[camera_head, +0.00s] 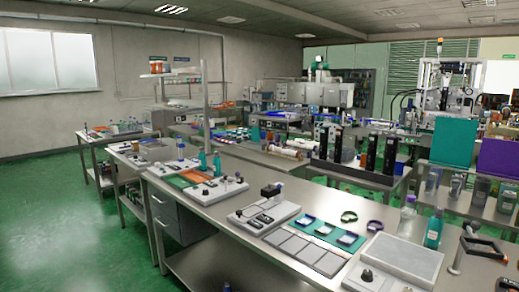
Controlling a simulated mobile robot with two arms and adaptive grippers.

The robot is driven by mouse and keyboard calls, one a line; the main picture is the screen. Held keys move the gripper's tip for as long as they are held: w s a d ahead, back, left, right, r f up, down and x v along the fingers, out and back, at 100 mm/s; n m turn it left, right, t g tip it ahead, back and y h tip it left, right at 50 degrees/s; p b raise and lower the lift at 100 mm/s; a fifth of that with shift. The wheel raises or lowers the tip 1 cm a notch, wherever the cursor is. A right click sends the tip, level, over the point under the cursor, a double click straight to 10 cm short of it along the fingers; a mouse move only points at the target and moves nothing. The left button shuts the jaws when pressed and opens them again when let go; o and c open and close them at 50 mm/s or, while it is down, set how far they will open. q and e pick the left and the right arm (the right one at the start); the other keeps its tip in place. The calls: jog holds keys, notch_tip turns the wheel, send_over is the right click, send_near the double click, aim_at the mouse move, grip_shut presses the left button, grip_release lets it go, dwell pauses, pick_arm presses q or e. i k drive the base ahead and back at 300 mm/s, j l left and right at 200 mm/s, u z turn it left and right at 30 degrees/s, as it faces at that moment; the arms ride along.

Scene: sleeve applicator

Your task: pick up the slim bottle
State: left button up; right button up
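No bottle is labelled, so I cannot tell for sure which is the slim bottle. A teal bottle (433,233) stands upright on the right part of the steel bench (225,203). A pale bottle with a purple top (407,212) stands upright just behind and left of it. Two more teal bottles, one on the left (202,160) and one on the right (217,163), stand upright farther back on the bench. Neither of my grippers is in view.
A light grey slab device (402,262) lies in front of the teal bottle. A black-handled tool (477,246) is to its right. Dark blue rings (349,216) and flat grey pads (293,246) lie to the left. Green floor (70,225) is open at the left.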

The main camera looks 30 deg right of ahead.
aim_at(436, 225)
jog(key=i+z, duration=0.3)
jog(key=z, duration=0.15)
jog(key=i+j+z, duration=0.2)
jog(key=z, duration=0.2)
jog(key=i+j+z, duration=0.3)
jog(key=z, duration=0.15)
jog(key=i+j+z, duration=0.3)
jog(key=z, duration=0.15)
